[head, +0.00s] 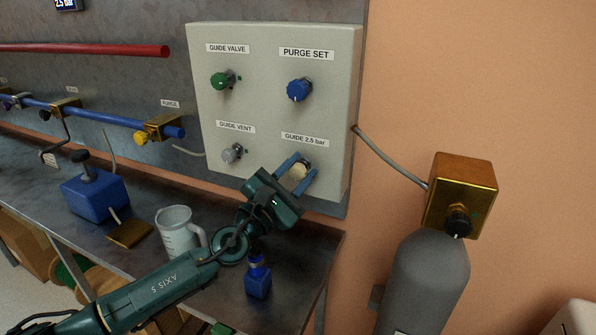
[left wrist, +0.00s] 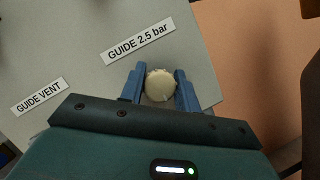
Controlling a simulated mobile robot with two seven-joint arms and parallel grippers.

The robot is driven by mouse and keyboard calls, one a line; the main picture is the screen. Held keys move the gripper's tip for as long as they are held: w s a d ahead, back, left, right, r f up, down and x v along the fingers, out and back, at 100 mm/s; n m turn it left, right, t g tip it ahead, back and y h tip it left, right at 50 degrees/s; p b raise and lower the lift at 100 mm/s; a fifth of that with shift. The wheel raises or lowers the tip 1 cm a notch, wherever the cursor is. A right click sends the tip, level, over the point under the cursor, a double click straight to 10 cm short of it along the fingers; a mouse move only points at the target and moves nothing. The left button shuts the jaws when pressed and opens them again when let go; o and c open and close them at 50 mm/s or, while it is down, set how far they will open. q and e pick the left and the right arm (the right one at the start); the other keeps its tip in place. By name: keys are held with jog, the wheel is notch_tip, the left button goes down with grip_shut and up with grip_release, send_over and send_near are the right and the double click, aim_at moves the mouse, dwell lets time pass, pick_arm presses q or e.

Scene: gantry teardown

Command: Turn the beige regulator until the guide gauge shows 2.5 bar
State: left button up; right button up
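The beige regulator (head: 299,171) is a round knob under the label "GUIDE 2.5 bar" (head: 305,139), at the lower right of the pale panel (head: 262,105). It also shows in the left wrist view (left wrist: 160,85). My left gripper (head: 298,172) has its blue fingers on either side of the knob, close against it, and appears shut on it. The fingers hide parts of the knob's sides. My right gripper is not in view.
The panel also carries a green knob (head: 219,81), a blue knob (head: 299,90) and a grey knob (head: 231,154). A jug (head: 175,232) and blue block (head: 258,284) stand on the bench below. A grey cylinder (head: 430,280) stands at right.

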pick_arm(q)
jog(key=c, duration=0.5)
jog(key=shift+o, duration=0.2)
